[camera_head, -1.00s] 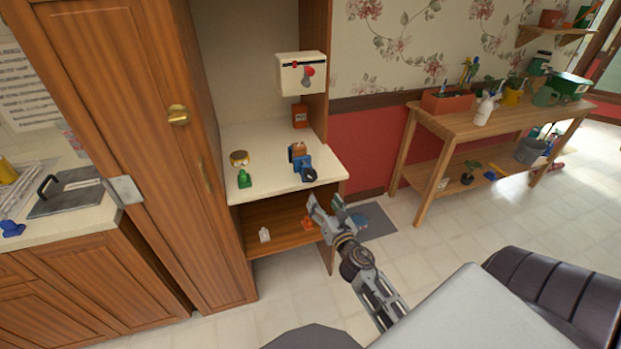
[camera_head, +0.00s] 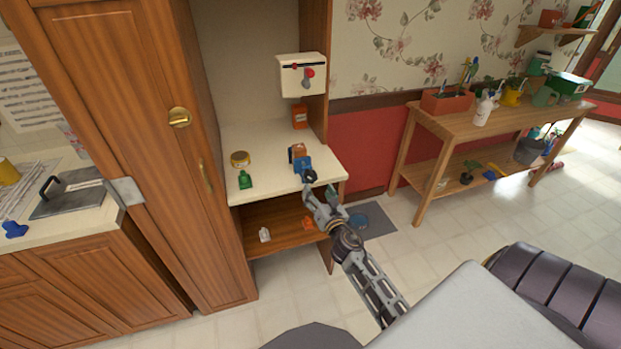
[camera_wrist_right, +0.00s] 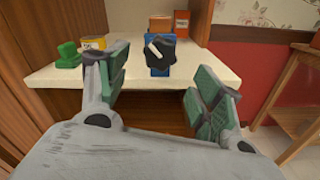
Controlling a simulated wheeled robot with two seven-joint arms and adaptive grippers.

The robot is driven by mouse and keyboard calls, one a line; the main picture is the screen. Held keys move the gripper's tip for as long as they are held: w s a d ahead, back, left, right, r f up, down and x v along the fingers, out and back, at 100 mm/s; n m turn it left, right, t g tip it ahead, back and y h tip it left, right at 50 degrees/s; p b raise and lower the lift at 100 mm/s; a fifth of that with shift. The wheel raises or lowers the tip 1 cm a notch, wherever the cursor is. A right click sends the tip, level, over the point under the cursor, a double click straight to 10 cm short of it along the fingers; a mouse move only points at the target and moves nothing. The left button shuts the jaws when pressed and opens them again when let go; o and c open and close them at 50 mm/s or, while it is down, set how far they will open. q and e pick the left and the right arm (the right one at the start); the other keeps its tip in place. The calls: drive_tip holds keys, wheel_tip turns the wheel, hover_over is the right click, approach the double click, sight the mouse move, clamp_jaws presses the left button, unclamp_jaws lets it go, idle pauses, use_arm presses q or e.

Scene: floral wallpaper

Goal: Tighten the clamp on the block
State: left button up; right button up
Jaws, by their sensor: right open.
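The blue clamp (camera_head: 304,166) stands on the cream counter, close to its front right edge. The orange-brown block (camera_head: 297,150) sits at the clamp, on its far side. In the right wrist view the clamp (camera_wrist_right: 159,70) faces me, with a dark round knob (camera_wrist_right: 159,52) bearing a white bar, and the block (camera_wrist_right: 160,25) shows above and behind it. My right gripper (camera_head: 318,199) is open and empty, just in front of the clamp. In the wrist view its fingers (camera_wrist_right: 160,90) stand wide apart, with the clamp beyond and between them. My left gripper is not in view.
The counter (camera_head: 275,181) also holds a green object (camera_head: 245,180), a round gold-lidded tin (camera_head: 240,158) and an orange box (camera_head: 299,116). A white box (camera_head: 302,75) hangs above. A lower shelf (camera_head: 280,232) holds small items. A tall wooden cabinet borders the left.

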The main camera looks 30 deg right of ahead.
sight(311, 180)
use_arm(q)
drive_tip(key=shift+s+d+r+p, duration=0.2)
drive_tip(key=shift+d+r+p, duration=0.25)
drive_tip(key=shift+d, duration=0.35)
use_arm(e)
drive_tip(key=shift+x, duration=4.15)
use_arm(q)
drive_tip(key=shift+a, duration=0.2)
use_arm(e)
drive_tip(key=c, duration=1)
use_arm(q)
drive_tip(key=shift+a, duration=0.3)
use_arm(e)
drive_tip(key=shift+c, duration=0.2)
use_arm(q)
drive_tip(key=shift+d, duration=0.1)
